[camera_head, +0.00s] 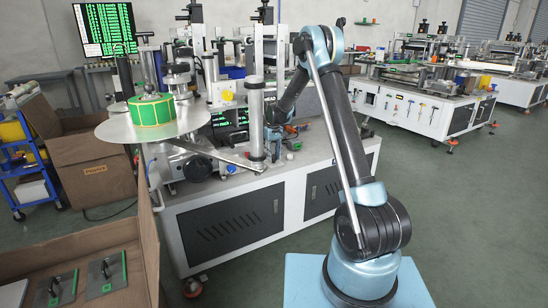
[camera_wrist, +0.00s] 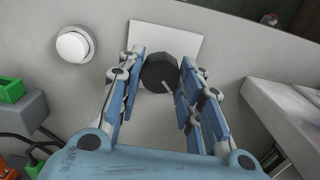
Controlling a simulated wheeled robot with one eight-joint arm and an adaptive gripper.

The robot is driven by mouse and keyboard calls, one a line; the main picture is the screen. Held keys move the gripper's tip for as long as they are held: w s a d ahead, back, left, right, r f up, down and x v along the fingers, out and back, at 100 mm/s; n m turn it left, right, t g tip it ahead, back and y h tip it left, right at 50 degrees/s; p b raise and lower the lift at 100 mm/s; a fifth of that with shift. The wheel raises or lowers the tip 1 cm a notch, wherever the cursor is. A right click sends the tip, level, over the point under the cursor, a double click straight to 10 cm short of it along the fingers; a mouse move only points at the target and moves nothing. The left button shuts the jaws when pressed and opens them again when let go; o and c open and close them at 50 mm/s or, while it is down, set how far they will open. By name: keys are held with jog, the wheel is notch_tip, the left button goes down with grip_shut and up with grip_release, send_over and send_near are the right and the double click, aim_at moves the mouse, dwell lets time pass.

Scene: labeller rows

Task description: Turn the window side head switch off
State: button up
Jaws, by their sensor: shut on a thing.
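The switch is a round black knob (camera_wrist: 157,72) on a light square plate (camera_wrist: 188,38) in the wrist view. A pale pointer line on the knob points down and slightly right. My gripper (camera_wrist: 160,66) has its blue-padded fingers on either side of the knob and is shut on it. The knob's sides are partly hidden by the fingertips. In the head view my gripper (camera_head: 279,134) is small and low against the labelling machine (camera_head: 228,200); the knob cannot be made out there. No label naming the switch can be read.
A round white button (camera_wrist: 74,45) sits left of the plate. A grey box with a green part (camera_wrist: 12,90) and dark cables lie at the left. A pale ledge (camera_wrist: 285,105) juts out at the right. A cardboard box (camera_head: 90,170) stands left of the machine.

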aim_at(274, 155)
jog(key=shift+d+n, duration=0.1)
jog(key=shift+n, duration=0.2)
jog(key=o, duration=1.1)
jog(key=shift+c, duration=0.2)
jog(key=shift+r, duration=0.25)
notch_tip(274, 155, up, 11)
jog(key=shift+r, duration=0.2)
